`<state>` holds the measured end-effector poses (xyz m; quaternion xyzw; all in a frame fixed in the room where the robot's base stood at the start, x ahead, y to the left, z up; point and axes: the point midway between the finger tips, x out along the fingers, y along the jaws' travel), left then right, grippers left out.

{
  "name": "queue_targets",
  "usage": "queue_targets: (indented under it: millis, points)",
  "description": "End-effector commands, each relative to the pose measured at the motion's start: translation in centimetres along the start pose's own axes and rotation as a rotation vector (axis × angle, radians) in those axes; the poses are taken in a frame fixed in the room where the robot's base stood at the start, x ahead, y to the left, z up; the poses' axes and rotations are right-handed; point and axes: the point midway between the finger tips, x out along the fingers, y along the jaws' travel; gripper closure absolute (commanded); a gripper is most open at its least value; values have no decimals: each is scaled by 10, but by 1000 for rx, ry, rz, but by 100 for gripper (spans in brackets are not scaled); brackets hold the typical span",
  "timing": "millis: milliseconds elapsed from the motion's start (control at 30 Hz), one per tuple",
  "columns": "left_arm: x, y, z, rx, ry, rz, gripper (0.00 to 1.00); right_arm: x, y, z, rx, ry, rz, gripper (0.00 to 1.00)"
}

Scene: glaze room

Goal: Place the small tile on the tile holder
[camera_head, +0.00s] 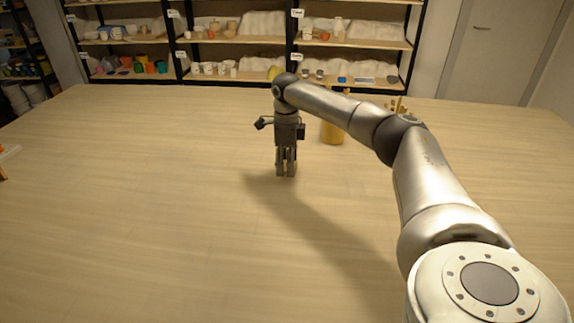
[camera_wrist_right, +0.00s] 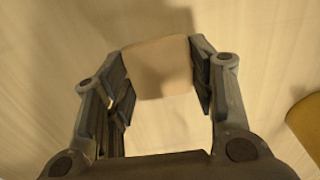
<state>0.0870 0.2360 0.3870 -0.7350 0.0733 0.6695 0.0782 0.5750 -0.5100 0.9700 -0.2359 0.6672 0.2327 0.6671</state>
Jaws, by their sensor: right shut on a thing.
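My right gripper (camera_head: 286,174) points down over the middle of the table. In the right wrist view its two fingers (camera_wrist_right: 160,85) are shut on a small pale beige tile (camera_wrist_right: 158,66), touching its left and right sides. In the head view I cannot make out the tile between the fingers. I cannot tell for sure how high the tile is above the wood. My left gripper is not in view.
A yellow container (camera_head: 332,132) stands behind and right of my right gripper. An orange thing (camera_head: 3,171) and a white one (camera_head: 8,152) show at the left edge. Shelves with pots (camera_head: 213,70) stand beyond the table (camera_head: 130,220), which is largely clear in front.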

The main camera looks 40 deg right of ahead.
Motion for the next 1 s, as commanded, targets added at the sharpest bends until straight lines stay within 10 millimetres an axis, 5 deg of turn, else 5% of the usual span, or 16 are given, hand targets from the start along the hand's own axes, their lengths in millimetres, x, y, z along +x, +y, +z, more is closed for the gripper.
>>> queue_targets:
  millis: [533, 567, 700, 1000]
  points:
    - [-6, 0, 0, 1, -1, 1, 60, 21, 0, -1, 1, 0, 1, 74]
    - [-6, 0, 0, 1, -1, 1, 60, 20, 0, -1, 1, 0, 1, 45]
    - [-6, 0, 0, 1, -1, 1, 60, 20, 0, -1, 1, 0, 1, 27]
    - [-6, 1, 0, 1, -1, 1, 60, 20, 0, -1, 1, 0, 1, 27]
